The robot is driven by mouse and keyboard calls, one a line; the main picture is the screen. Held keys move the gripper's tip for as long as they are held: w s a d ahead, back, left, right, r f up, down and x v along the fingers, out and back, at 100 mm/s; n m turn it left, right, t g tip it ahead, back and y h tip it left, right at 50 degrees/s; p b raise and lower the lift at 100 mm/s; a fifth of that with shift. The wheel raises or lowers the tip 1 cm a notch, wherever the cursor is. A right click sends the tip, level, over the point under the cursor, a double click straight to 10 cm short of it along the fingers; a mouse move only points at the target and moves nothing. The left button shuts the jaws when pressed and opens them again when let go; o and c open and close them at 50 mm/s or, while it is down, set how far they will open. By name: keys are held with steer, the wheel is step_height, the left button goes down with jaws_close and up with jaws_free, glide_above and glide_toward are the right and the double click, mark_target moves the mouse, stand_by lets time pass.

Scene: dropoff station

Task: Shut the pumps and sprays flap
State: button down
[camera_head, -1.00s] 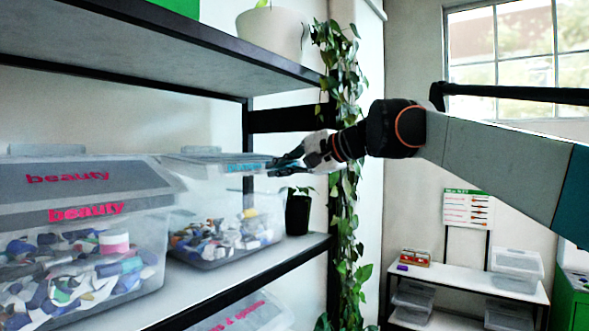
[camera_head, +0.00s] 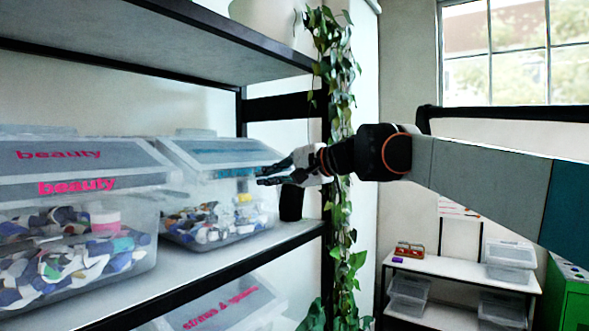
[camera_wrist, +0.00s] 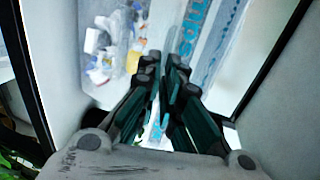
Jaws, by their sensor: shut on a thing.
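The clear box (camera_head: 205,226) with teal lettering stands on the middle shelf, holding mixed small items. Its lid has a sloping grey top and a front flap (camera_head: 238,172) with teal letters, too blurred to read fully. The flap looks lowered close to the box front; whether it sits flush is hard to tell. My gripper (camera_head: 264,175) is at the flap's right front edge, shut on it. In the wrist view the fingers (camera_wrist: 163,64) are close together over the flap's edge, beside the teal lettering (camera_wrist: 194,40), and hide the contact.
A clear "beauty" box (camera_head: 75,255) stands close on the left. The upper shelf (camera_head: 200,42) is overhead, and a trailing plant (camera_head: 338,100) hangs by the post. Another pink-labelled box (camera_head: 222,308) is below.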

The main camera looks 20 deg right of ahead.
steer(key=shift+s+a+f, duration=0.15)
steer(key=shift+a+f, duration=0.05)
steer(key=shift+f, duration=0.15)
steer(key=c, duration=1.9)
jaws_free()
steer(key=shift+o, duration=0.5)
steer(key=shift+w+a+f, duration=0.15)
steer(key=shift+w+a, duration=0.15)
steer(key=shift+w, duration=0.25)
steer(key=shift+s, duration=0.15)
steer(key=shift+d, duration=0.1)
step_height(320, 180, up, 10)
steer(key=shift+d+r, duration=0.15)
steer(key=shift+r, duration=0.05)
